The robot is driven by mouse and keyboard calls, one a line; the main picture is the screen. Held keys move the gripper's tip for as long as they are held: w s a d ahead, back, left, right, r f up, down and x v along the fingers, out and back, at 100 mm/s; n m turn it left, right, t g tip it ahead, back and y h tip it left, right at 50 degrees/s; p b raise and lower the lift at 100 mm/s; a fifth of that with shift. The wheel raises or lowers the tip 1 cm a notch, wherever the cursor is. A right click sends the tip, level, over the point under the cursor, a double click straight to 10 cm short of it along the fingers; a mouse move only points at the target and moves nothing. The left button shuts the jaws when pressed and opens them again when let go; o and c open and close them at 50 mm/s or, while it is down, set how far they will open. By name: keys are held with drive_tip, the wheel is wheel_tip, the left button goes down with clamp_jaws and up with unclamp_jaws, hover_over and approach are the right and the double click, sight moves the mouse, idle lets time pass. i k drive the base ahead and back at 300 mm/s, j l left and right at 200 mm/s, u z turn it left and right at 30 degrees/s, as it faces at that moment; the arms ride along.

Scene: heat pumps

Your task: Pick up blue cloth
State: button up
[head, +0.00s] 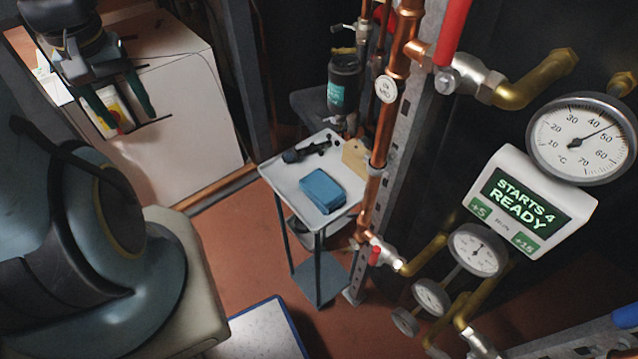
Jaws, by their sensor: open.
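The blue cloth (322,190) lies folded on the pale top of a small table (280,182) in the middle of the head view. My gripper (132,121) is at the upper left, well to the left of the cloth and apart from it. Its two dark fingers are spread and hold nothing that I can make out. A small white, yellow and red item (111,108) shows behind and between the fingers; whether it lies on the white cabinet cannot be told.
A dark tool (306,151) and a tan tag (355,157) are near the cloth. A copper pipe (382,140) and gauges (582,138) crowd the right. A white cabinet (185,120) stands left. Reddish floor (240,240) is clear.

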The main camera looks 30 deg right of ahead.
sight(328, 197)
drive_tip(key=z, duration=1.05)
